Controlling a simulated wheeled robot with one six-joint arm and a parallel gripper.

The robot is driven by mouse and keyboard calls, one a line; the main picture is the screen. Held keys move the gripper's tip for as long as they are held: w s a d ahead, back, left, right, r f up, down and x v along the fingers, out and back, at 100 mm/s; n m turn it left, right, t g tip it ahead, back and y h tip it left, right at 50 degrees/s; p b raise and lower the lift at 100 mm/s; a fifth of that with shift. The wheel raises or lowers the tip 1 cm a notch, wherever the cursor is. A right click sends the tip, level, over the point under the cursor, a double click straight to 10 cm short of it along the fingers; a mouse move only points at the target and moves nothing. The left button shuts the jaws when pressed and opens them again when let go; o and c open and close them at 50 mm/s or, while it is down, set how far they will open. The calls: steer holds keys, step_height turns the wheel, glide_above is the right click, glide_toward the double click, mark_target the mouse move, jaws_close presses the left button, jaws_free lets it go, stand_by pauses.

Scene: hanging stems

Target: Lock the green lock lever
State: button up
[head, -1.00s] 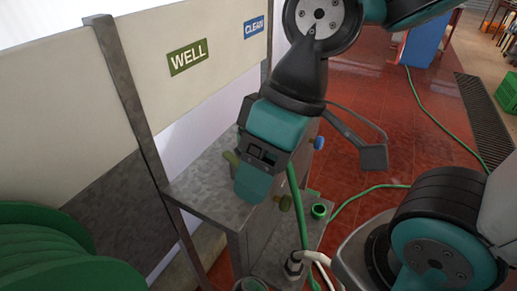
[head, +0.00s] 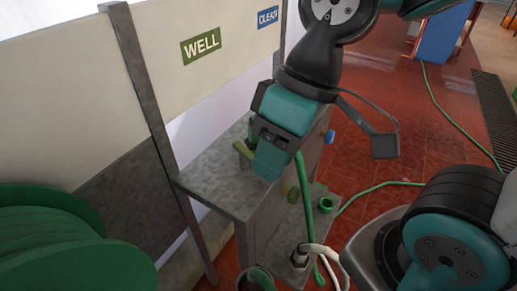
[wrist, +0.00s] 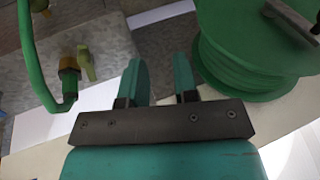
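An olive-green lever (head: 243,150) stands above the grey metal stand, just left of my gripper in the head view. In the wrist view, an olive-green lever (wrist: 86,62) stands beside a brass fitting (wrist: 68,76) with a green hose, left of my fingers. I cannot tell which of these is the lock lever. My gripper (head: 270,165) is over the stand's top; the wrist view shows its two teal fingers (wrist: 159,75) apart with nothing between them.
The grey metal stand (head: 225,185) is beside a wall panel with a WELL sign (head: 201,46). A green hose reel (head: 60,240) is at the lower left. Green hose (head: 303,185) hangs near the stand's side and runs over the red floor (head: 400,150).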

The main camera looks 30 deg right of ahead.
steer(key=shift+m+g+y, duration=0.3)
steer(key=shift+m+g, duration=0.3)
steer(key=shift+m, duration=0.1)
steer(key=w+d, duration=0.1)
steer(key=w, duration=0.1)
steer(key=w+d+p, duration=0.1)
steer(key=w, duration=0.1)
steer(key=w+d, duration=0.1)
steer(key=w, duration=0.2)
steer(key=shift+p, duration=0.35)
jaws_close()
steer(key=w+d+f+m+y+p, duration=0.1)
steer(key=w+d+f, duration=0.3)
steer(key=d, duration=0.4)
steer(key=w+d+f+m+y+p, duration=0.2)
steer(key=w+d, duration=0.4)
steer(key=d, duration=0.3)
steer(key=shift+d+f+g+y, duration=0.15)
steer(key=shift+f+g+y, duration=0.25)
steer(key=shift+f+y, duration=0.4)
